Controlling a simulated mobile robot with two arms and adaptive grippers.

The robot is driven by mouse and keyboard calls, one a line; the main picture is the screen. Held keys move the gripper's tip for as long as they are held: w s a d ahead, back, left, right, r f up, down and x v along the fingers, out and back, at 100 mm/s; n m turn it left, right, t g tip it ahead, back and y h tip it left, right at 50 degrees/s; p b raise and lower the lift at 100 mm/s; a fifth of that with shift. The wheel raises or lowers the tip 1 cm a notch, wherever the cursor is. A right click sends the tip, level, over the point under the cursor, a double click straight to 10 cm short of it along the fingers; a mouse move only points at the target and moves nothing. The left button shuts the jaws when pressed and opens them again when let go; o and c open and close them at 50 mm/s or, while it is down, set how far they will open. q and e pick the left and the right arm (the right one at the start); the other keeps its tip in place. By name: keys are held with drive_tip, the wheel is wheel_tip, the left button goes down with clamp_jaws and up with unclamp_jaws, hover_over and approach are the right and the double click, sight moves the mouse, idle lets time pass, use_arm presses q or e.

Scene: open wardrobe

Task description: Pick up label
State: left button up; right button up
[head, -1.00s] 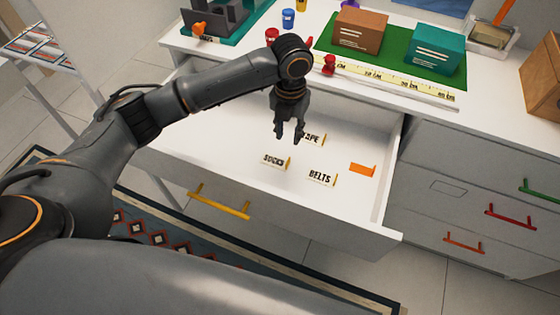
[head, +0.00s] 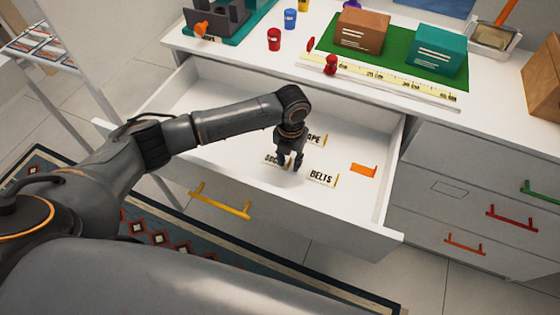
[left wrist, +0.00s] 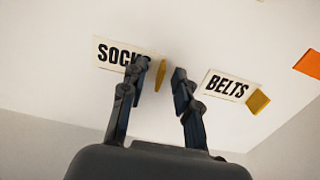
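Three white labels with yellow tabs lie in the open drawer (head: 222,98). The SOCKS label (head: 270,159) is partly hidden by my left gripper (head: 290,162) in the head view. In the left wrist view, the SOCKS label (left wrist: 112,53) is at upper left and its yellow tab (left wrist: 161,76) appears between my open fingertips (left wrist: 162,77). I cannot tell whether they touch it. The BELTS label (head: 321,179) lies to the right, and also shows in the left wrist view (left wrist: 226,87). A third label, reading "APE" (head: 315,138), is partly covered behind the gripper. My right gripper is out of view.
An orange piece (head: 363,170) lies in the drawer's right part. The drawer front has a yellow handle (head: 220,201).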

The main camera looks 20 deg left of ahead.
use_arm(q)
clamp_jaws()
drive_tip(key=shift+r, duration=0.1)
wheel_tip(320, 180, up, 10)
idle(0.6)
